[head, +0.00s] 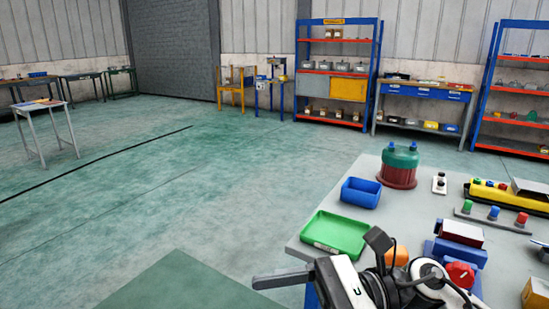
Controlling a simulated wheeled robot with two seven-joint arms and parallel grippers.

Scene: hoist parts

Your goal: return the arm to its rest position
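My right arm (430,287) comes in at the bottom, right of the middle, in the head view, in front of the near left part of the grey worktable (405,215). Its gripper (285,279) points to the left, with a grey finger-like bar reaching out past the table's near edge over the floor. I see nothing held at that bar. I cannot make out both fingertips, so the opening is unclear. My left gripper is not in view.
On the worktable are a green tray (335,233), a blue bin (361,192), a red and green hoist part (399,167), a yellow control box (500,195) and several coloured buttons. An orange part (397,256) sits close behind the arm. The floor at left is open.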

